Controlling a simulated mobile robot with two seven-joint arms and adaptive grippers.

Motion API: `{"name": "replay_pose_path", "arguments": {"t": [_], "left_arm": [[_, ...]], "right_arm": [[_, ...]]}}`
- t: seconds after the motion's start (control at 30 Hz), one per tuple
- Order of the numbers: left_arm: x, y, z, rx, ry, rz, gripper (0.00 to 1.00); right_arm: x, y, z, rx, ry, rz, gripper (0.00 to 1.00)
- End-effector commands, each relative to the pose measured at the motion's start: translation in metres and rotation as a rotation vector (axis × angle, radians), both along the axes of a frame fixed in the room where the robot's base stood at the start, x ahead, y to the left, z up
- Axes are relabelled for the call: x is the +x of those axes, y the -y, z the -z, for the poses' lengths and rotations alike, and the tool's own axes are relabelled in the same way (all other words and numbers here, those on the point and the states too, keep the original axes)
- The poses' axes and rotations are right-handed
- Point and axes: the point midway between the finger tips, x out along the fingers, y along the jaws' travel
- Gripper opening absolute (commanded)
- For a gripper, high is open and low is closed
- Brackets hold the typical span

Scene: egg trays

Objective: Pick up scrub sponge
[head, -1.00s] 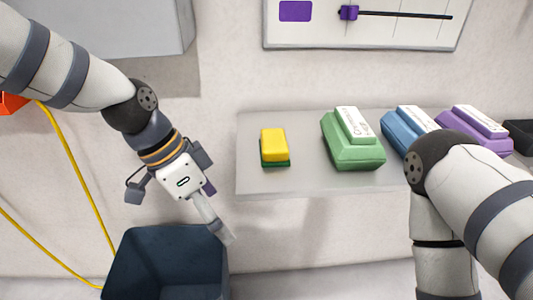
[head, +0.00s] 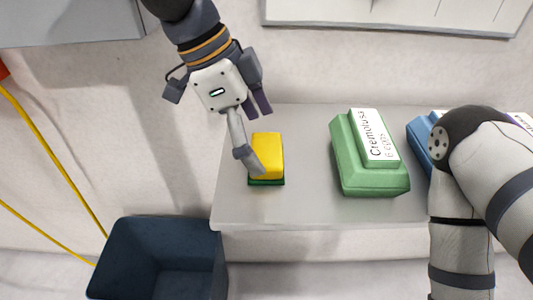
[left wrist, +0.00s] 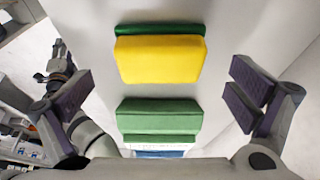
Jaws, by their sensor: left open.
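The scrub sponge (head: 268,153), yellow on top with a dark green layer below, lies on the grey shelf near its left end. It also shows in the left wrist view (left wrist: 158,60), ahead of the fingers. My left gripper (head: 262,135) is open over the left end of the shelf, and one finger overlaps the sponge's left side in the head view. In the left wrist view the two fingers (left wrist: 160,95) are wide apart, with nothing held between them. I cannot tell whether a finger touches the sponge. My right gripper is out of view; only my right arm shows.
The grey shelf (head: 310,205) also holds a green egg carton (head: 350,165) right of the sponge and a blue carton (head: 420,140) partly behind my right arm. A dark blue bin (head: 165,225) stands below left. Yellow cables (head: 60,155) hang at far left.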

Motion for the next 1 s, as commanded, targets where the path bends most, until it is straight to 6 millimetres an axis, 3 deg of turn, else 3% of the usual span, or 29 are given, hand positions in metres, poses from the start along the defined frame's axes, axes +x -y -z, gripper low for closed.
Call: {"name": "replay_pose_path", "arguments": {"t": [0.17,0.4,0.63,0.73,0.77,1.0], "left_arm": [[-0.001,0.011,0.028,0.002,-0.003,0.000,1.00],[-0.001,0.012,0.029,0.001,0.002,-0.001,1.00],[-0.001,0.012,0.029,0.000,0.001,-0.001,0.48],[-0.001,0.012,0.029,0.000,0.001,-0.001,0.47],[-0.001,0.012,0.029,0.000,0.001,-0.001,0.42],[-0.001,0.012,0.025,0.000,0.001,-0.002,0.42]], "right_arm": [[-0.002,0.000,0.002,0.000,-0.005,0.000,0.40],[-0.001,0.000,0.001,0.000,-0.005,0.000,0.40],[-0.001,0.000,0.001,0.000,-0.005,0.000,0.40],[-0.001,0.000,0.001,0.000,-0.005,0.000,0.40],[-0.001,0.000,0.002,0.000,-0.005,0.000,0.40],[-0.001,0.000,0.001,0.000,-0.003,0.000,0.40]]}}
